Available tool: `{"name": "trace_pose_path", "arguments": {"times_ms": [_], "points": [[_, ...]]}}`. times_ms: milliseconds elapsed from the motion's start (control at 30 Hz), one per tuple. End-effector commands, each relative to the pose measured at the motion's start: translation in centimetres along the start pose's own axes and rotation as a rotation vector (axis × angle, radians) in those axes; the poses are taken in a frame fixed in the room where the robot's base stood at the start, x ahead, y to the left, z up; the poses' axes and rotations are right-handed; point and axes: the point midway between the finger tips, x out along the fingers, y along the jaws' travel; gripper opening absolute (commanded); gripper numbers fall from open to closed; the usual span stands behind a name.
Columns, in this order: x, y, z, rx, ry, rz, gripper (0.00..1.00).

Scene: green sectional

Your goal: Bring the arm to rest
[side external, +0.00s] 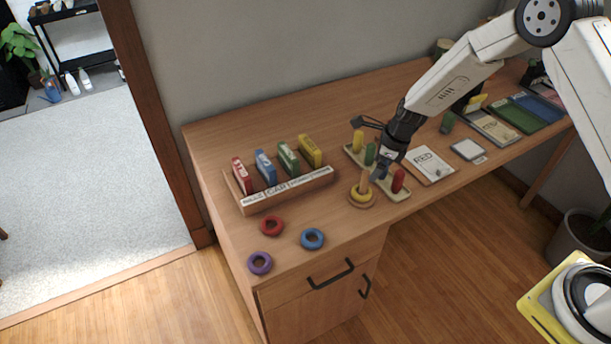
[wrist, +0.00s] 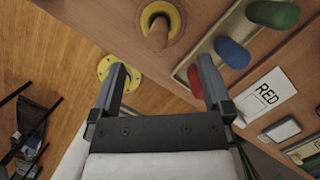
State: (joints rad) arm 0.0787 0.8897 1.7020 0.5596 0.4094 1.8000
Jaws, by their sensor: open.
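My gripper (wrist: 163,82) is open and empty in the wrist view, with its two fingers well apart. In the side external view my gripper (side external: 380,172) hangs over the desk (side external: 330,224), beside the wooden peg (side external: 365,182) with a yellow ring (side external: 361,193) around its base. In the wrist view the yellow ring (wrist: 160,16) on the peg is ahead of the fingers, near the top edge. Whether a finger touches the peg or the tray cannot be told.
A tray (side external: 398,192) with coloured cylinders stands right beside my gripper. A rack (side external: 287,190) holds coloured blocks. Red (side external: 271,226), blue (side external: 312,239) and purple (side external: 259,263) rings lie at the front left. A RED card (side external: 430,164) lies to the right.

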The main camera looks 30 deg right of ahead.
Motion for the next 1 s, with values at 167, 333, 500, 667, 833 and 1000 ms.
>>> {"name": "trace_pose_path", "arguments": {"times_ms": [167, 333, 500, 667, 833, 1000], "points": [[-0.2, 0.1, 0.0, -0.016, 0.001, -0.001, 1.00], [-1.4, 0.6, -0.1, -0.122, 0.009, -0.006, 1.00], [-3.8, 1.9, -0.6, -0.349, 0.026, -0.015, 1.00], [-6.6, 3.6, -1.4, -0.639, 0.052, -0.020, 1.00], [-9.5, 5.6, -2.6, -0.959, 0.084, -0.020, 1.00], [-12.1, 7.7, -4.1, -1.278, 0.116, -0.016, 1.00]]}}
